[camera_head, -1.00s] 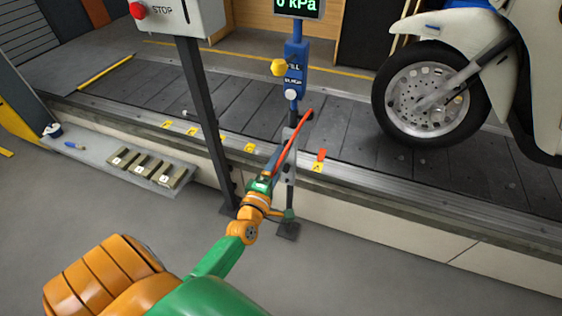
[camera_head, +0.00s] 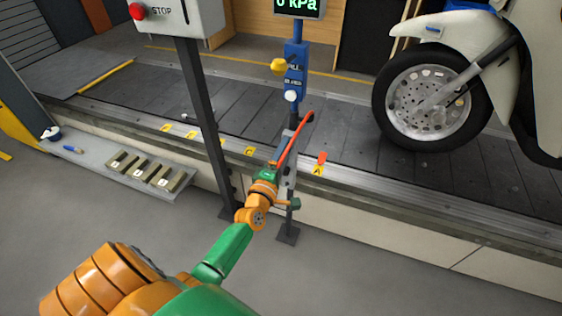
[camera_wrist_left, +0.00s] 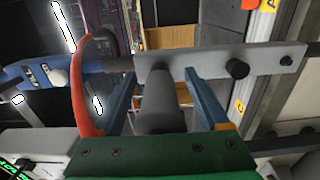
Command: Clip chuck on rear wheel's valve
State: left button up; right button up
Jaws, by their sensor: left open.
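My left gripper (camera_head: 277,166) is at the grey bracket (camera_head: 289,172) on the inflator post in the head view. In the left wrist view its two blue fingers (camera_wrist_left: 160,82) are open, one on each side of a dark grey cylinder (camera_wrist_left: 163,108), which looks like the chuck. The cylinder stands against the light grey bracket plate (camera_wrist_left: 215,62); finger contact is not clear. A red hose (camera_head: 293,138) arcs from the post toward the gripper and also shows in the wrist view (camera_wrist_left: 82,85). One scooter wheel (camera_head: 432,95), apparently the front, stands at right. The rear wheel and its valve are out of view.
The blue inflator post (camera_head: 295,70) carries a yellow knob, a white button and a kPa display (camera_head: 298,5). A STOP box (camera_head: 175,14) stands on a dark post (camera_head: 205,120) left of my arm. A low shelf (camera_head: 95,152) holds several blocks. The slat conveyor (camera_head: 340,135) lies behind.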

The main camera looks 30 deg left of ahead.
dwell(0.5)
pick_arm(q)
grip_shut()
jog(key=shift+s, duration=0.1)
jog(key=shift+p+v, duration=1.15)
jog(key=shift+v, duration=1.7)
jog(key=shift+s, duration=0.1)
